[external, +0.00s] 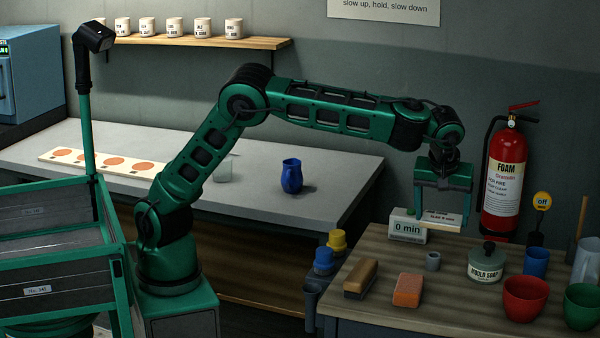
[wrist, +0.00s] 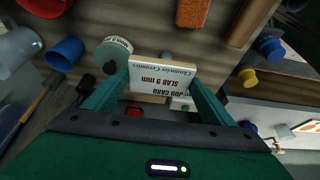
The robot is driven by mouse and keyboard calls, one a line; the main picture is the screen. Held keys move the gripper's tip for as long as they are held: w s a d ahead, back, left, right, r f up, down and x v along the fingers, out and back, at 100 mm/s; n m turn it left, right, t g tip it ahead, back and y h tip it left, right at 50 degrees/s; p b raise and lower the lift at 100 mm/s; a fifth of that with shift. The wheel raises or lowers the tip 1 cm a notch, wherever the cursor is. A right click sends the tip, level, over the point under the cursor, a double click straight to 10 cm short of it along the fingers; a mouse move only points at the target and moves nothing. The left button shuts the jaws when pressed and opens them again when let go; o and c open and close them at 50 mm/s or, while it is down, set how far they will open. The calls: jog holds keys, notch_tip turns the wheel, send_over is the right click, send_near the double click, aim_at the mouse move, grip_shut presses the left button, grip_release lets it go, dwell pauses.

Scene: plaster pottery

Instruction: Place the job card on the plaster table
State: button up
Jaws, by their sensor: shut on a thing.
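My gripper (external: 442,208) is shut on the job card (external: 441,219), a white card with printed text. It holds the card above the back of the wooden bench at the right. In the wrist view the job card (wrist: 163,84) sits between the two green fingers, its "SLAB 9 mm" print upside down. The plaster table is probably the long grey-topped table (external: 330,168) at the left and centre, well away from my gripper.
A white test strip (external: 100,160) lies on the grey table's left part. The wooden bench (external: 370,245) holds a "0 min" timer (external: 407,229), a lidded pot (external: 485,263), a red bowl (external: 525,298), a brush and a sponge. A fire extinguisher (external: 503,180) hangs behind. The grey table's right end is clear.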

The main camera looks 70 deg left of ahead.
aim_at(442, 228)
notch_tip(442, 228, down, 5)
jog(key=shift+r, duration=0.2)
jog(key=shift+d+f, duration=0.25)
jog(key=shift+f, duration=0.05)
jog(key=d+f, duration=0.2)
jog(key=d, duration=0.1)
jog(key=d+f, duration=0.2)
jog(key=d, duration=0.2)
jog(key=d+f, duration=0.2)
jog(key=d, duration=0.2)
jog(key=shift+s+d+f, duration=0.1)
jog(key=shift+s+f, duration=0.25)
jog(key=shift+f, duration=2)
jog(key=o, duration=1)
jog(key=shift+f, duration=0.15)
